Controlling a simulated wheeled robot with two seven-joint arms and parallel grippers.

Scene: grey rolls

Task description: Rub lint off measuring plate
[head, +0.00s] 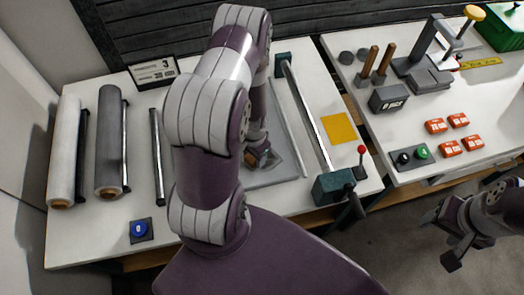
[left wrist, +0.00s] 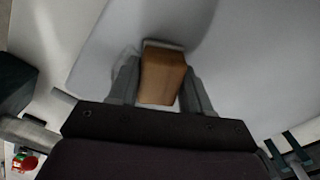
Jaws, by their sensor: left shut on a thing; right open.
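The measuring plate (head: 288,170) is a flat grey sheet on the left table, partly hidden behind my left arm; its pale surface (left wrist: 245,75) fills much of the left wrist view. My left gripper (head: 262,156) is shut on a brown block (left wrist: 162,78) with a pale edge at its far end. The block is at the plate's surface; whether it touches cannot be told. I cannot make out any lint. My right gripper (head: 442,240) is open and empty, over the floor below the right table.
Two rolls (head: 64,150) (head: 110,140) and a dark bar (head: 157,155) lie left. A long rail (head: 308,115) with a teal end block (head: 334,187) runs along the plate's right. A yellow square (head: 339,128) and red-knobbed lever (head: 361,155) are beyond it. A blue button (head: 139,229) sits front left.

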